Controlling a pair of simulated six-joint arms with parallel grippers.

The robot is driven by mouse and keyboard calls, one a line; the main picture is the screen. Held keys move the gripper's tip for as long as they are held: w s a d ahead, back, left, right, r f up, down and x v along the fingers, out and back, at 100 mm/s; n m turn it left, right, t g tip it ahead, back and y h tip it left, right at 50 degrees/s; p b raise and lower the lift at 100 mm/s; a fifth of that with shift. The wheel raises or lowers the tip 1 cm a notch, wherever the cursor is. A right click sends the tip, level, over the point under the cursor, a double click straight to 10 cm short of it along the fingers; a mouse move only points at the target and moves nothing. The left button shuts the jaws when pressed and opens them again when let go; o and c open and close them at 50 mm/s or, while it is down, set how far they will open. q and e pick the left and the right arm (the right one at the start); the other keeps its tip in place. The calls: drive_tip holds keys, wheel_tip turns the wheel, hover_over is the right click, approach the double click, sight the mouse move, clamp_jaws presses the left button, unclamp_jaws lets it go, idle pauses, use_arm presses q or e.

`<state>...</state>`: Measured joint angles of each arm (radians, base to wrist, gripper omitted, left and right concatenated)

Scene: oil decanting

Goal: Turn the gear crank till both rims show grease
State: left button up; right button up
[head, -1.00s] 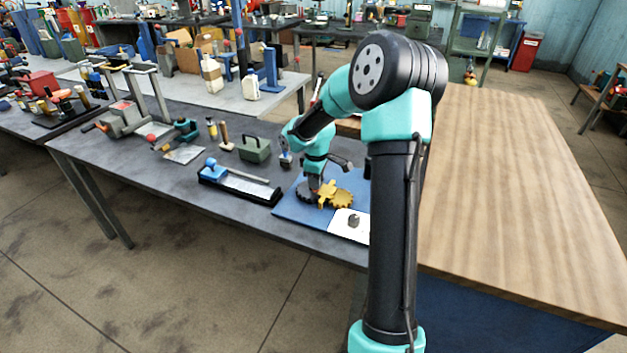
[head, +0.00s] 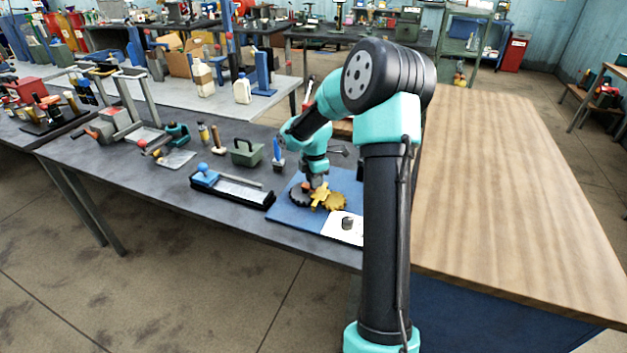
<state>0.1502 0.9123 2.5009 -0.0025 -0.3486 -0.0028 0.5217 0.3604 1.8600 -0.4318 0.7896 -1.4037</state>
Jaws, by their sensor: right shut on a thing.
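A blue mat (head: 283,206) on the grey workbench holds a dark gear (head: 299,194) and a golden gear (head: 337,202). A yellow bracket-like piece (head: 320,197) stands between them. My right gripper (head: 318,184) points down over the gears, shut on what appears to be the gear crank, which is mostly hidden by the gripper. Grease on the rims is too small to make out. A white plate with a small dark knob (head: 347,224) lies at the mat's front, partly behind my right arm. My left gripper is not in view.
Left of the mat is a black tray (head: 238,197) with a blue-knobbed tool. Behind are a green box (head: 247,153), a blue-handled brush (head: 279,155) and small bottles. A wooden tabletop (head: 500,180) at right is clear.

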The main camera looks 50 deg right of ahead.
idle(0.3)
drive_tip(key=o, duration=0.9)
drive_tip(key=shift+r, duration=0.1)
wheel_tip(320, 180, up, 17)
drive_tip(key=shift+r, duration=0.15)
idle(0.6)
